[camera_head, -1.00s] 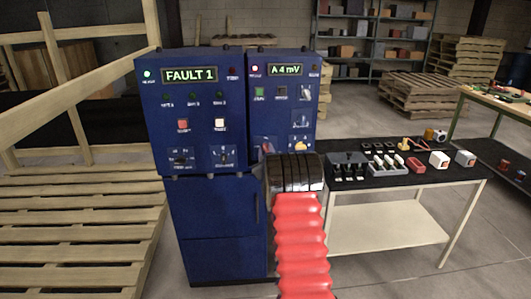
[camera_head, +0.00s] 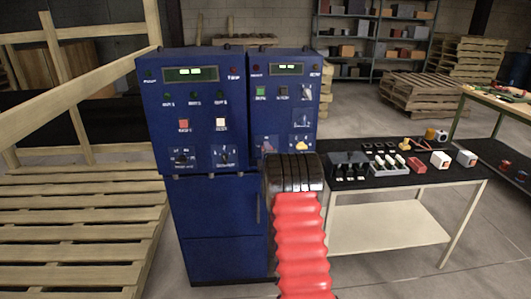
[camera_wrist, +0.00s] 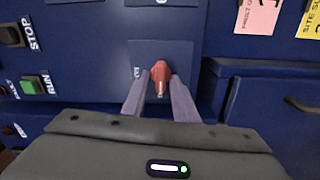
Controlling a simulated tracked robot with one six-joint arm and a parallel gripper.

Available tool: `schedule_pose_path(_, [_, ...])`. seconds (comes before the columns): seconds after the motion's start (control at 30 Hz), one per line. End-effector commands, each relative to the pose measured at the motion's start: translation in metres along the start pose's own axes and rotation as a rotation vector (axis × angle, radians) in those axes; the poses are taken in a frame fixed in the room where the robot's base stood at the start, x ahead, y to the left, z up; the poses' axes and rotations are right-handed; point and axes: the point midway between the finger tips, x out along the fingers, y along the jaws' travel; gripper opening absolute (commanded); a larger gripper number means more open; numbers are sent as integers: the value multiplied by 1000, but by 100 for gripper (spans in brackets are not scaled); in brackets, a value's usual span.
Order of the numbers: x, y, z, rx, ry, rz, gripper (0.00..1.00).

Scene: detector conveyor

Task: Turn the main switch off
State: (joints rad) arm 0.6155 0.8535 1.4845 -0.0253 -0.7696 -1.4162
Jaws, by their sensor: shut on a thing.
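The main switch has a red handle (camera_wrist: 160,73) on a dark blue plate (camera_wrist: 178,54) in the wrist view. My gripper (camera_wrist: 160,88) has its two grey fingers on either side of this handle, shut on it. A pale mark shows at the handle's near end. In the head view my gripper's dark wrist part stands in front of the right blue cabinet (camera_head: 288,118) and hides the fingers. Both cabinet displays, left (camera_head: 190,74) and right (camera_head: 287,69), show only short dashes, and the lamps above look dark.
A green RUN button (camera_wrist: 35,85) and a black STOP button (camera_wrist: 12,35) lie left of the switch in the wrist view. A black-topped table (camera_head: 455,173) with small parts stands right of the cabinets. Wooden pallets (camera_head: 80,235) lie at left.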

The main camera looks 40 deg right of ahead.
Motion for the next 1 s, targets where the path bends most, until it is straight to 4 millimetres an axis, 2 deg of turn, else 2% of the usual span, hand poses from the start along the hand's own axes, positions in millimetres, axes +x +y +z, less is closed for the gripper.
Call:
schedule_pose_path(0.03, [0, -2, -5, -30, 7, -2, 4])
schedule_pose_path(0.3, [0, -3, -3, -136, 4, -3, 4])
schedule_pose_path(0.77, [0, -3, 2, -153, -2, -5, 4])
schedule_pose_path(0.8, [0, -3, 2, -153, -3, -5, 27])
schedule_pose_path(0.87, [0, -3, 3, -152, -3, -5, 30])
schedule_pose_path(1.0, [0, -3, 3, -152, -3, -4, 30])
